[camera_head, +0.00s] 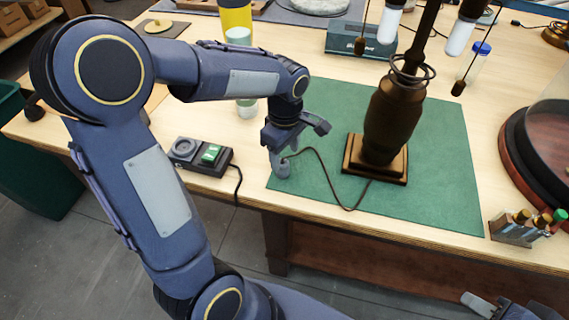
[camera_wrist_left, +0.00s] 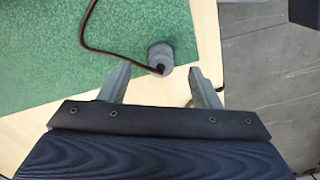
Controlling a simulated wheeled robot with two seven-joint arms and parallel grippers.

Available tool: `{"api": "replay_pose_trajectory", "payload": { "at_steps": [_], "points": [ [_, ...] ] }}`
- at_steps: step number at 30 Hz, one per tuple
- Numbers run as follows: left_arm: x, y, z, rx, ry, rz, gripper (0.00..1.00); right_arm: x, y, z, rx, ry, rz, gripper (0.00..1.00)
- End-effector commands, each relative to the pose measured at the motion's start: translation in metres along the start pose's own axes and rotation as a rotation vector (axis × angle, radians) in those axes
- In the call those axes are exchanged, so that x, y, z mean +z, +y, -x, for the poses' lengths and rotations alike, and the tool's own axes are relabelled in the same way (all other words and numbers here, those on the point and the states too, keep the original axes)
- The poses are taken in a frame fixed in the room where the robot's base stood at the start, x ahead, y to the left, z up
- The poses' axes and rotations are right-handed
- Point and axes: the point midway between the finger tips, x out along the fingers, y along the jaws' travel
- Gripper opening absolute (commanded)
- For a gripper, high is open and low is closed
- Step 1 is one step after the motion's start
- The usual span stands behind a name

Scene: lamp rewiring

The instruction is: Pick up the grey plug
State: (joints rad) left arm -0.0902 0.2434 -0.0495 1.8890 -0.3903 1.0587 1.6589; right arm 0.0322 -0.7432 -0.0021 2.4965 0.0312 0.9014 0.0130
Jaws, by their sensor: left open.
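The grey plug (camera_wrist_left: 160,55) lies at the edge of the green mat (camera_wrist_left: 60,75) in the left wrist view, with a dark cord running from it. It sits just beyond and between the open fingertips of my left gripper (camera_wrist_left: 159,78), with a gap on each side. In the head view the plug (camera_head: 284,171) is partly hidden by my left gripper (camera_head: 277,158), which points down over it. The cord leads to the brown lamp (camera_head: 392,120) on the mat. Part of my right gripper (camera_head: 480,303) shows at the bottom right; its jaw state is unclear.
A dark box with a green switch (camera_head: 210,154) lies left of the mat. The table's front edge (camera_head: 330,226) is close to the plug. A small rack (camera_head: 515,230) and a round dark-rimmed stand (camera_head: 515,150) are at the right. The mat's front part is mostly clear.

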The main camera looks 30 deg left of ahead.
Motion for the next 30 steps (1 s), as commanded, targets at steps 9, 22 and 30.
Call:
{"api": "replay_pose_trajectory", "payload": {
  "at_steps": [9, 22, 30],
  "points": [
    [-0.006, -0.003, -0.044, -0.004, 0.000, -0.001, 0.57, -0.001, -0.001, 0.002, 0.000, 0.000, 0.000, 0.36],
    [-0.006, -0.002, -0.049, 0.000, 0.000, -0.001, 0.42, -0.001, -0.001, 0.002, 0.000, 0.000, 0.000, 0.36],
    [-0.006, -0.002, -0.049, 0.000, 0.000, -0.001, 0.09, -0.001, -0.001, 0.002, 0.000, 0.000, 0.000, 0.36]
  ]
}}
